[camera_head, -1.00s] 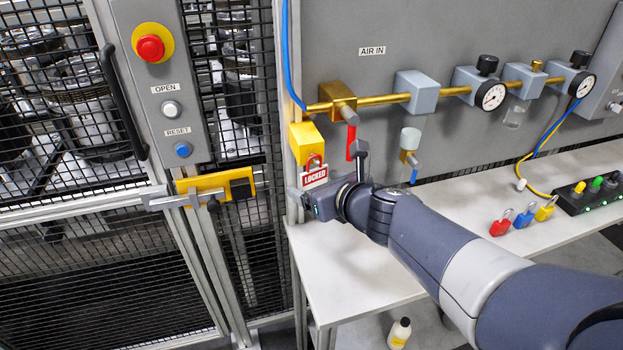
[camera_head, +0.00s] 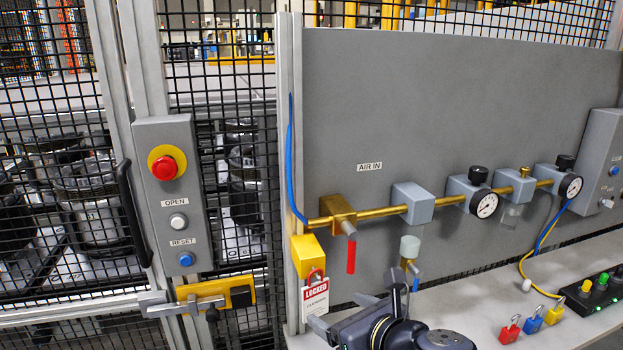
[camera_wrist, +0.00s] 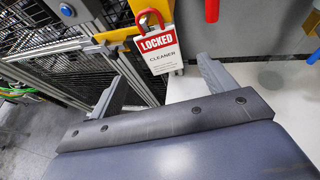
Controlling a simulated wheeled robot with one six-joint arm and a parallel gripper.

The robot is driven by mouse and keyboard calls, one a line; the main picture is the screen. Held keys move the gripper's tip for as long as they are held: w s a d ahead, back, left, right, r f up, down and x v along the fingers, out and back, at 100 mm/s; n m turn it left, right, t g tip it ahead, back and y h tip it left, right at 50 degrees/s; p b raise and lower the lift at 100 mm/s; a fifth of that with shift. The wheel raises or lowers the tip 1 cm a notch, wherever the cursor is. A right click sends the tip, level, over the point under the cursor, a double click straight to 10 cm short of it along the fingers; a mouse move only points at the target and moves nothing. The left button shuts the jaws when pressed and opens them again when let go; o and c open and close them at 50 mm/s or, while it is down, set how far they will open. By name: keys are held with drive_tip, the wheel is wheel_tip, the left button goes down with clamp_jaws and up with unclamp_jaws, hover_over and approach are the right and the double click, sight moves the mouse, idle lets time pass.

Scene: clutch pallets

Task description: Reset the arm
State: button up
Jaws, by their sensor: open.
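My gripper (camera_head: 345,313) is at the lower middle of the head view, just below and right of a red lock with a white LOCKED tag (camera_head: 315,298). In the wrist view my gripper (camera_wrist: 160,90) has its two fingers spread wide, with nothing between them. The LOCKED tag (camera_wrist: 162,52) hangs beyond the fingertips, apart from them, and reads CLEANER. The lock's red shackle (camera_wrist: 150,18) goes up into a yellow block (camera_head: 306,256) on the post.
A control box has a red stop button (camera_head: 165,168) and a blue RESET button (camera_head: 186,259). A red-handled valve (camera_head: 351,256) hangs from the brass air line. Red, blue and yellow padlocks (camera_head: 533,325) stand on the white bench (camera_head: 470,312). A yellow door latch (camera_head: 215,293) is at left.

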sight(315, 297)
drive_tip(key=b+x, duration=0.1)
drive_tip(key=x, duration=0.4)
drive_tip(key=b+x, duration=0.1)
drive_tip(key=x, duration=0.4)
drive_tip(key=shift+w+a+r+b, duration=0.1)
drive_tip(key=shift+w+r+b, duration=0.05)
drive_tip(key=shift+w+b, duration=0.2)
drive_tip(key=shift+s+r, duration=0.15)
drive_tip(key=shift+s, duration=0.3)
